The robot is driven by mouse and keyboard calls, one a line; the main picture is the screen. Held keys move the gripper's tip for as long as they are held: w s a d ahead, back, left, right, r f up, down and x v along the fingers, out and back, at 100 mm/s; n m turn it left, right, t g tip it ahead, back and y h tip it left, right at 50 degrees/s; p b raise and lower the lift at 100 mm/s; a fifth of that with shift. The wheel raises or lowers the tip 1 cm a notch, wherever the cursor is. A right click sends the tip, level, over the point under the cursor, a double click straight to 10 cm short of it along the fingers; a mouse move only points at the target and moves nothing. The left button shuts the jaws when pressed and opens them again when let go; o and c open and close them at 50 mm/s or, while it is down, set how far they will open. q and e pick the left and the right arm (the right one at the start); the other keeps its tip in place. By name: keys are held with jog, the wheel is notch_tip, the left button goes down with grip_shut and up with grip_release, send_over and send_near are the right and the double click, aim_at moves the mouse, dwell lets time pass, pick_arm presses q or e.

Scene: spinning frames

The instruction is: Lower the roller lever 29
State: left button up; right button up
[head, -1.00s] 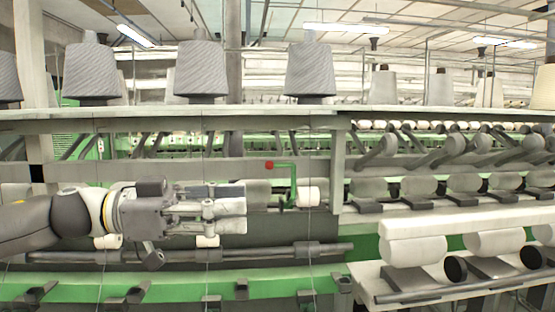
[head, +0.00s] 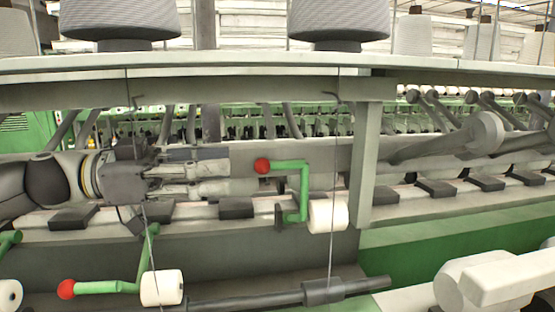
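A green roller lever (head: 304,190) with a red ball knob (head: 262,165) shows near the middle of the head view. Its knob end is up, and a white roller (head: 328,215) is at its lower right. A second green lever (head: 110,287) with a red knob (head: 66,289) and white roller (head: 163,288) sits lower at the left. I see no number on either lever. My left gripper (head: 222,177) points right, its fingertips a little left of the upper red knob and apart from it in the picture. Its finger gap is unclear. My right gripper is not in view.
A long pale shelf (head: 250,66) with large grey yarn cones (head: 120,20) runs above. A grey upright post (head: 366,165) stands right of the upper lever. A dark horizontal bar (head: 322,291) runs below. Thin threads hang vertically, one beside the upper roller.

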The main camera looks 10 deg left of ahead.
aim_at(270, 166)
pick_arm(q)
jog(key=d+p, duration=0.1)
jog(key=d, duration=0.2)
jog(key=shift+d+r, duration=0.15)
jog(key=shift+d, duration=0.1)
jog(key=x, duration=0.3)
jog(key=p+x, duration=0.1)
jog(key=x, duration=0.1)
jog(key=shift+w, duration=0.35)
jog(key=shift+w+d, duration=0.1)
jog(key=shift+d, duration=0.5)
jog(key=shift+w+d+p, duration=0.15)
jog(key=shift+p, duration=0.15)
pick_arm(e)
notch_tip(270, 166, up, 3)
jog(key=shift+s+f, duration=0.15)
pick_arm(q)
jog(key=shift+c, duration=0.2)
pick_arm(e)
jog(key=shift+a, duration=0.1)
pick_arm(q)
grip_shut()
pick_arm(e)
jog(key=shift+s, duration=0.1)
